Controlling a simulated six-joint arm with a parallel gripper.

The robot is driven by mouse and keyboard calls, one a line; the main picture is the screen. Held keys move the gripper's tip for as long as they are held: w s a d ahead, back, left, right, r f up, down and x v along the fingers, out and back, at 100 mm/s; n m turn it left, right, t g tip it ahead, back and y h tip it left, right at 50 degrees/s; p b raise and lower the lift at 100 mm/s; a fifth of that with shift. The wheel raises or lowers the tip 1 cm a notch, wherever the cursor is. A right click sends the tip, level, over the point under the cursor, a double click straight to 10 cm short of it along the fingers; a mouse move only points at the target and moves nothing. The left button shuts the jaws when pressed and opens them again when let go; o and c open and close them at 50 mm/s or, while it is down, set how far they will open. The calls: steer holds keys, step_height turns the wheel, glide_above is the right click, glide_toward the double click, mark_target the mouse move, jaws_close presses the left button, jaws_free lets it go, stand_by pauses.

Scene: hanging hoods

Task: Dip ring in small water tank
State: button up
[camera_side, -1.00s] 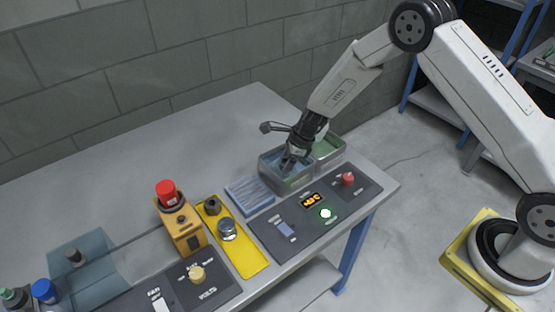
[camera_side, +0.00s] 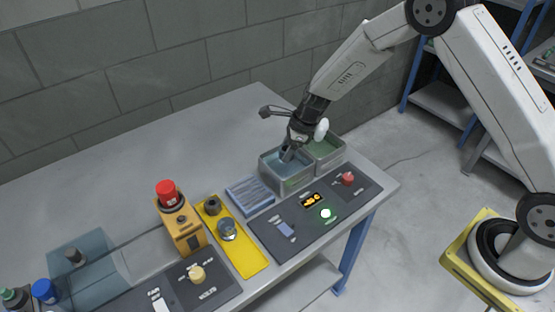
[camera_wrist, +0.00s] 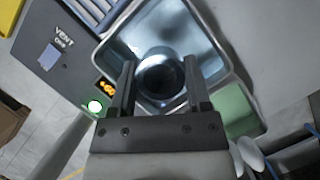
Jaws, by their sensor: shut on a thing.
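My gripper (camera_wrist: 158,78) is shut on the dark metal ring (camera_wrist: 160,76), which lies between the two fingers in the wrist view. The small water tank (camera_side: 288,184) is the left of two joined square metal basins in the side view, with bluish water in it. It also shows in the wrist view (camera_wrist: 210,62), around and behind the ring. In the side view my gripper (camera_side: 286,156) points down into this tank's opening. The ring is hidden there by the fingers and tank, and I cannot tell how deep it is.
A basin of green liquid (camera_side: 325,150) adjoins the tank. In front are a control panel (camera_side: 275,236) with a red knob (camera_side: 347,179) and lit green button (camera_side: 325,213), a blue ribbed pad (camera_side: 249,195) and a yellow tray (camera_side: 248,262). The table behind is clear.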

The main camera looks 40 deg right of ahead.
steer(key=shift+r, duration=1)
stand_by(0.8)
